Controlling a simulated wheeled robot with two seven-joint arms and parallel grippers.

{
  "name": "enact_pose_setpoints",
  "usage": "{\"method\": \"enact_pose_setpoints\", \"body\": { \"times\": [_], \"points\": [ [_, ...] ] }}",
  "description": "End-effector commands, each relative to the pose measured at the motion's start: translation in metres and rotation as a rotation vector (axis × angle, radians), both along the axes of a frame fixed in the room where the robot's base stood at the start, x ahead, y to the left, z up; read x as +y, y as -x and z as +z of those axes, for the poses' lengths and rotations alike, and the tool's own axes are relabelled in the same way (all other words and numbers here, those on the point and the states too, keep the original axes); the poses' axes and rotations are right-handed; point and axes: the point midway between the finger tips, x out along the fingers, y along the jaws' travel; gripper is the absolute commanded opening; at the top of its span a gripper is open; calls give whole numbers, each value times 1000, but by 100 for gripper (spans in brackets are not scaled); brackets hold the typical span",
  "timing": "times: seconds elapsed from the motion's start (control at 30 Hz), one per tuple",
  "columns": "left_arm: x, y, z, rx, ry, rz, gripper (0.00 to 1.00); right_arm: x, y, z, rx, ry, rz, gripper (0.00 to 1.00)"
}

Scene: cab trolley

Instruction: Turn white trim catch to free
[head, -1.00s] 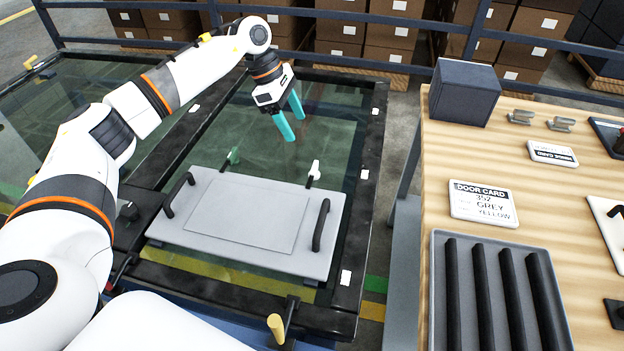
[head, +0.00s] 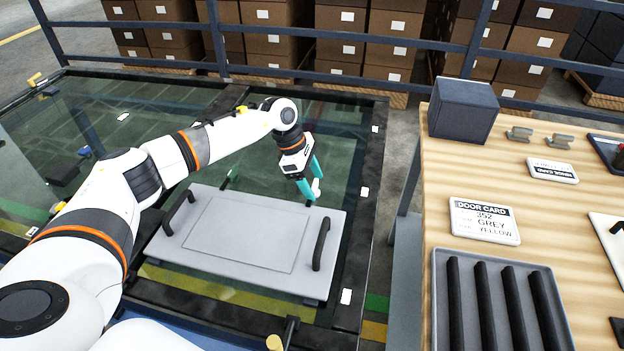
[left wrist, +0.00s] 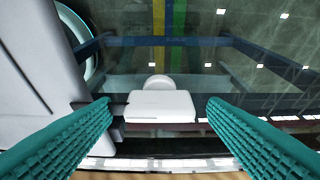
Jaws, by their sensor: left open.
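The white trim catch (head: 316,187) is at the far right edge of the grey panel (head: 190,250). In the left wrist view the white catch (left wrist: 160,105) lies between my fingers, with a rounded white knob behind it. My left gripper (head: 312,190) is at the catch, with its teal fingers open on either side of it. In the left wrist view the fingers (left wrist: 160,118) show gaps to the catch on both sides. A green catch (head: 231,178) is on the panel's far edge, further left, partly hidden by my arm. My right gripper is not in view.
The panel has two black handles, one left (head: 178,212) and one right (head: 321,244). It lies over a glass-topped, black-framed surface. A wooden table (head: 390,330) on the right holds a door card sign (head: 484,220), a grey slotted tray (head: 440,300) and a dark box (head: 463,110).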

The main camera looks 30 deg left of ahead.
Motion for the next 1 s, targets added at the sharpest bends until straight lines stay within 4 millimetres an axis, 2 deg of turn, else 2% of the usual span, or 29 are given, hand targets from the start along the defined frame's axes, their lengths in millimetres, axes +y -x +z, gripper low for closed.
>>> {"method": "enact_pose_setpoints", "body": {
  "times": [0.27,0.53,0.77,1.0],
  "points": [
    [0,0,-1,0,0,0,67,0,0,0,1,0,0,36],
    [0,0,-1,0,0,0,23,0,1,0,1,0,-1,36],
    [-1,0,0,0,0,16,23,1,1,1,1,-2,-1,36],
    [-1,1,1,-1,1,117,23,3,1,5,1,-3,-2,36]
  ]
}}
